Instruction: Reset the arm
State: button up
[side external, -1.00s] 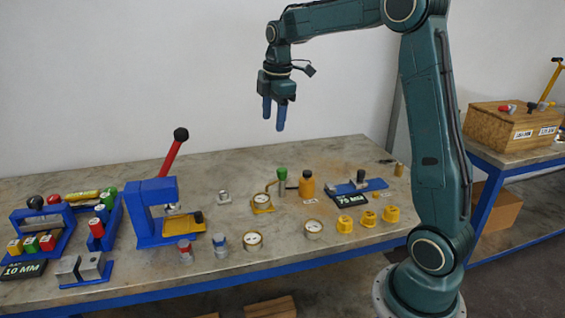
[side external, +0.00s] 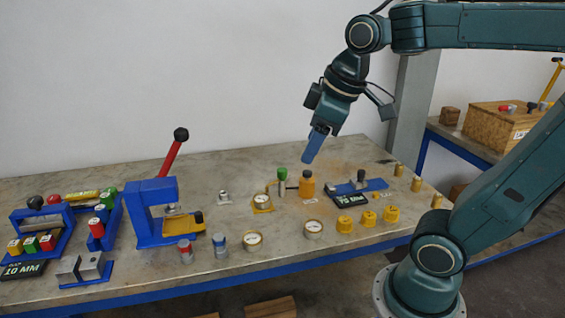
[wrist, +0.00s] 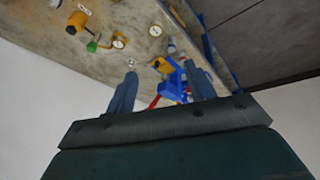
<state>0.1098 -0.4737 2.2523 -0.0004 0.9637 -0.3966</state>
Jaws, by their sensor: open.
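My gripper (side external: 316,146) is in the air above the back right part of the workbench, tilted, with its blue fingers pointing down. In the wrist view the two fingers (wrist: 164,80) stand apart with nothing between them. In the side view one finger hides the other. An orange bottle (side external: 307,185) stands on the bench below the gripper, clearly apart from it.
A blue press (side external: 152,212) with a raised red lever stands left of centre. Gauges (side external: 252,240), yellow parts (side external: 345,223) and a green-topped tool (side external: 282,178) sit on the bench (side external: 235,285). A wooden box (side external: 495,125) stands on the right table.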

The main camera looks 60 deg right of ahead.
jog(key=s+a+f+m+t, duration=0.1)
jog(key=s+a+f+m, duration=0.1)
jog(key=s, duration=0.5)
jog(key=shift+a+f+m, duration=0.35)
jog(key=shift+f+m, duration=0.25)
jog(key=shift+f, duration=0.15)
